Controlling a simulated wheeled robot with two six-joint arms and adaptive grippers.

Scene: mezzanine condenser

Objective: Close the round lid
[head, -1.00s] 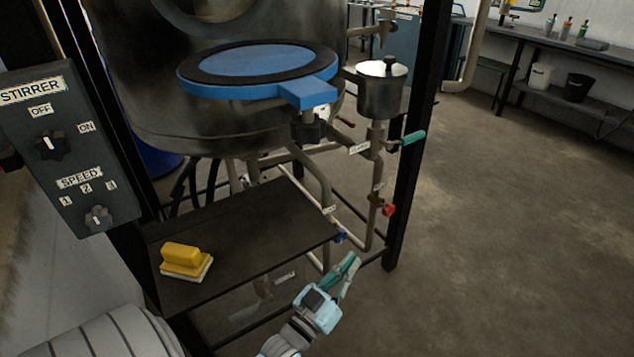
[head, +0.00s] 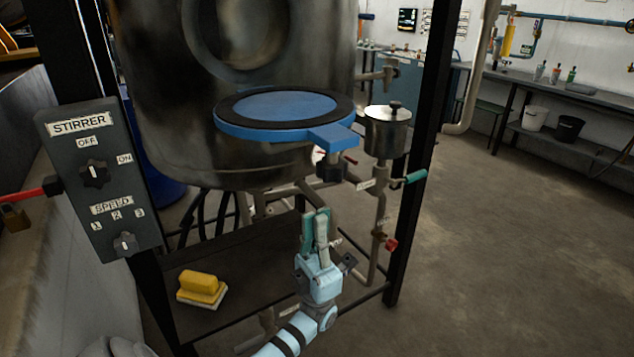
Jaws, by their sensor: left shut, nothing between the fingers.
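The round lid (head: 278,106) is blue with a black ring and a blue tab (head: 335,138) at its right front. It stands out level, swung open below the round opening (head: 238,38) in the steel tank (head: 160,90). A dark knob (head: 331,170) hangs under the tab. My left gripper (head: 316,214) has teal and grey fingers pointing up. It is shut and empty, below the lid's tab and apart from it. My right gripper is not in view.
A small steel pot (head: 388,132) and pipes with a teal-handled valve (head: 413,177) stand right of the lid. A black frame post (head: 421,150) rises there. A dark shelf (head: 250,250) below holds a yellow brush (head: 201,287). The stirrer box (head: 100,180) is at left.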

